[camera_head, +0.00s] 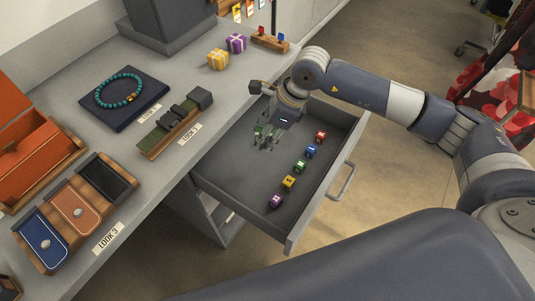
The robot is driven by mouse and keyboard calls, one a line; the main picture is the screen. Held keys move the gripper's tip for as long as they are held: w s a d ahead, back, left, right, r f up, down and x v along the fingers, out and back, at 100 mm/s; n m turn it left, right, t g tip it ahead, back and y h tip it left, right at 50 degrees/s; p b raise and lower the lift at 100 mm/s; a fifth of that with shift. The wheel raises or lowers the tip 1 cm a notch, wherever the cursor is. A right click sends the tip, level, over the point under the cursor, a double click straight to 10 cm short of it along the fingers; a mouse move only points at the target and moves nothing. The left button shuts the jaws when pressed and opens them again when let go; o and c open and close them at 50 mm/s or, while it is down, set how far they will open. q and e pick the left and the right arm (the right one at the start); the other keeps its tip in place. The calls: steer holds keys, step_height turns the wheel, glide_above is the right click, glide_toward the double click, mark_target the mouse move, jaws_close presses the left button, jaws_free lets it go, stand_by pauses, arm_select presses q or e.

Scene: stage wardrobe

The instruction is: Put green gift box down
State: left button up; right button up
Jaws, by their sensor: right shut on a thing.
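My right gripper (268,140) hangs over the open drawer (225,172), near its back left part. It is shut on the green gift box, which is mostly hidden by the fingers; only a little green shows between them. I cannot tell whether the box touches the drawer floor. A yellow gift box (218,59) and a purple gift box (236,43) stand side by side on the counter. My left gripper is not in view.
Several small coloured cubes line the drawer's right side, from a red cube (320,136) to a purple cube (276,201). The drawer's left part is clear. The counter (150,185) holds a bracelet on a dark pad (125,112), display trays and an orange box (30,150).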

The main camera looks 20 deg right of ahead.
steer(key=shift+w+f+m, duration=0.2)
steer(key=shift+f+m, duration=0.05)
steer(key=shift+m, duration=0.15)
steer(key=shift+f, duration=0.25)
steer(key=p, duration=0.1)
glide_above(259, 162)
steer(key=d, duration=0.1)
steer(key=shift+m+t, duration=0.3)
steer(key=f, duration=0.5)
steer(key=shift+s+d+f, duration=0.2)
steer(key=shift+s, duration=0.2)
steer(key=shift+f, duration=0.55)
step_height(259, 162, down, 2)
steer(key=shift+f, duration=0.6)
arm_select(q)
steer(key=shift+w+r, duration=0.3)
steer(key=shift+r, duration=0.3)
